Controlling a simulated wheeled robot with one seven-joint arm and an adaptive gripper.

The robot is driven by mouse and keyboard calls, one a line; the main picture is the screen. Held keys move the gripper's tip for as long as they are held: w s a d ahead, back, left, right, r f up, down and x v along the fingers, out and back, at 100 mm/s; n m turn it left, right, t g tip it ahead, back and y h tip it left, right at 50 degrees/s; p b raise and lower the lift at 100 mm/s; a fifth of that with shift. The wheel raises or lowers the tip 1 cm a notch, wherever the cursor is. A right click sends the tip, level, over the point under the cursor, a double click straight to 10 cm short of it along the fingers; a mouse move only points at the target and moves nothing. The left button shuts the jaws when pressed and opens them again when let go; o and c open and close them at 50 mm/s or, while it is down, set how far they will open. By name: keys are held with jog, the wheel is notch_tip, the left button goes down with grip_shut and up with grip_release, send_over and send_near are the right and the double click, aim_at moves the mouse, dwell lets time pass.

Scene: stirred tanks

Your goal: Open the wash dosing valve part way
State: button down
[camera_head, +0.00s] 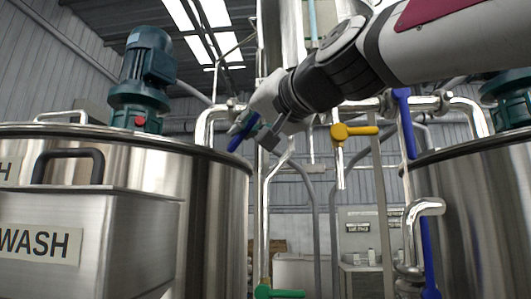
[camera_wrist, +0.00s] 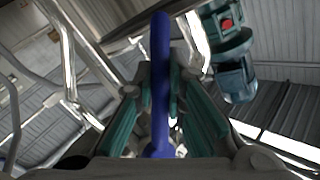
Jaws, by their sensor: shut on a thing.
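The blue valve handle (camera_head: 236,143) sits on the pipework just right of the tank labelled WASH (camera_head: 213,200). My gripper (camera_head: 252,130) is at this handle, with its fingers shut around it. In the wrist view the blue handle (camera_wrist: 160,60) runs upright through the middle of the picture. The fingers of my gripper (camera_wrist: 160,110) stand on both sides of it. The handle slants in the head view; my gripper hides part of it and the valve body, so I cannot tell how far the valve is open.
A yellow lever (camera_head: 356,131) is on the pipe to the right, beside a long blue lever (camera_head: 404,120). Another blue lever (camera_head: 429,255) hangs beside the right tank (camera_head: 470,210). A green lever (camera_head: 280,294) is low in the middle. Pipes crowd the space around my gripper.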

jog(key=c, duration=1.6)
grip_release()
jog(key=v, duration=1.2)
